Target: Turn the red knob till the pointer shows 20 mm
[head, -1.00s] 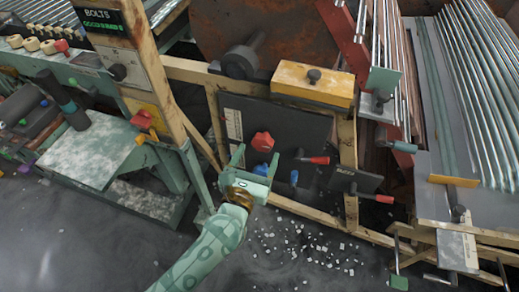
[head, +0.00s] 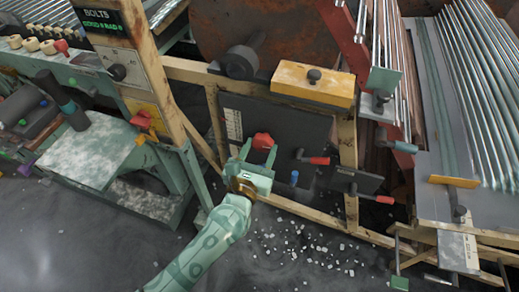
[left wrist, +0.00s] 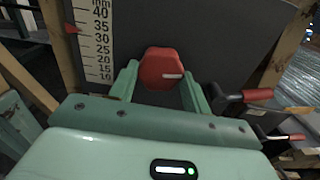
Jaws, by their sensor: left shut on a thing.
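The red knob (head: 263,140) sits on a dark upright panel (head: 300,123) in the middle of the head view. In the left wrist view the red knob (left wrist: 160,67) has a pale mark on its right side. My left gripper (head: 257,151) has one finger on each side of the knob and is shut on it. A white millimetre scale (left wrist: 93,40) stands left of the knob in the left wrist view. Its small red pointer (left wrist: 71,28) is level with about 35. My right gripper is not in view.
A red-handled lever (head: 318,160) and a blue knob (head: 294,177) are close to the right of my left gripper. A yellow block (head: 312,84) is above the panel. White bits are scattered on the floor below.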

